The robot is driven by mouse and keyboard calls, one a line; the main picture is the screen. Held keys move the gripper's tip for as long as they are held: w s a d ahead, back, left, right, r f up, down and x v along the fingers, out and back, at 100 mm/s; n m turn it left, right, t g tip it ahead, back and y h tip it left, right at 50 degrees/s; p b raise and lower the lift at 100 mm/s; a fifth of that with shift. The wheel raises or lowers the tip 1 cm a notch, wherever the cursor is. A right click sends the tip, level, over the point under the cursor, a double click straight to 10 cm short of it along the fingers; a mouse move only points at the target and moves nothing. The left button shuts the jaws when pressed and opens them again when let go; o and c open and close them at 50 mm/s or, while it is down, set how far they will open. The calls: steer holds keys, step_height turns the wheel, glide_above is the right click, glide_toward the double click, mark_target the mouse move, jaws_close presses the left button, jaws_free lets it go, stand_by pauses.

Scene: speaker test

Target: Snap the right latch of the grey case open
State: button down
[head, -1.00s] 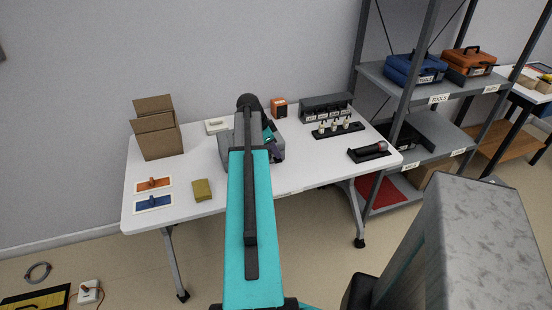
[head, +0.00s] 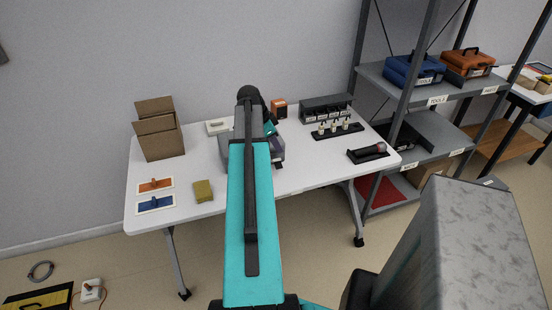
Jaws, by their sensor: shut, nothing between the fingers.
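The grey case (head: 277,156) stands on the white table, mostly covered by my own teal and black arm. Only part of its right side shows, so I cannot see its latches or tell their state. My arm reaches up over the table to the case. A small teal part of my arm shows just above the visible part of the case. My gripper's fingers are hidden behind the arm, and I cannot tell whether they touch the case.
The white table (head: 310,178) also holds a cardboard box (head: 161,142), a yellow-green block (head: 203,191), an orange box (head: 279,108), a dark rack (head: 327,110) and a black holder (head: 368,153). A metal shelf (head: 430,148) stands at right. The table's front middle is partly clear.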

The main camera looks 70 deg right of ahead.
steer(key=shift+s+a+r+p, duration=0.15)
steer(key=shift+r+p, duration=0.1)
steer(key=shift+r, duration=0.3)
steer(key=shift+s+a+r+p, duration=0.1)
steer(key=shift+r+p, duration=0.15)
steer(key=shift+r, duration=0.25)
